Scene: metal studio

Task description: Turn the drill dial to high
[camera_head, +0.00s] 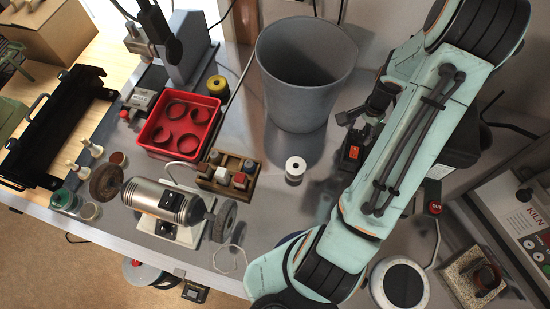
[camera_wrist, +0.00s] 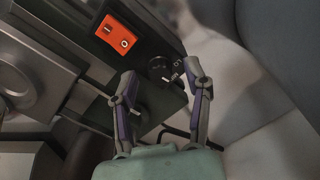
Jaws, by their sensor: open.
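The drill's dial (camera_wrist: 163,68) is a round black knob with white marks, on a dark panel in the wrist view. I cannot read its setting. An orange switch plate (camera_wrist: 117,38) sits up and left of it; it also shows in the head view (camera_head: 353,153). My gripper (camera_wrist: 160,70) is open and empty, its two fingers on either side of the dial in the picture. Whether they touch it, I cannot tell. In the head view my arm covers much of the drill, and I cannot make out the dial there.
A grey bin (camera_head: 305,85) stands close left of the drill and fills the wrist view's right side. A white spool (camera_head: 294,169) stands on the bench. Further left are a wooden block holder (camera_head: 207,184), a bench grinder (camera_head: 165,200) and a red tray (camera_head: 152,148). A kiln panel (camera_head: 520,215) is at right.

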